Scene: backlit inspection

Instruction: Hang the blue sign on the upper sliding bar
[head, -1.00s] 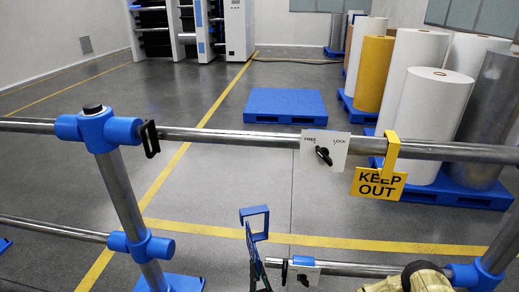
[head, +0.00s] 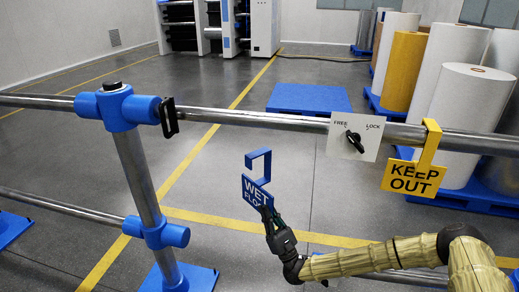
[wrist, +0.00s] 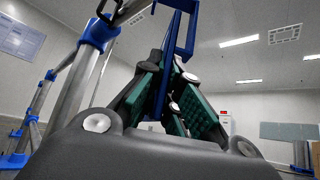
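The blue sign (head: 254,194), lettered WET FLOOR with its lower part hidden, has an open square hook (head: 259,153) on top. My gripper (head: 267,212) is shut on its lower part and holds it slightly tilted. The hook is below the upper bar (head: 250,118) in the picture, apart from it, left of the FREE/LOCK plate. In the wrist view the blue sign (wrist: 181,35) rises between the green finger pads of my gripper (wrist: 172,65). The plate (head: 355,137) has a black knob on the bar.
A yellow KEEP OUT sign (head: 412,177) hangs on the bar at right. A black bracket (head: 168,117) sits on the bar beside the blue-jointed post (head: 137,165). Bar between bracket and plate is bare. A lower rail (head: 60,206) runs below; pallets and rolls stand behind.

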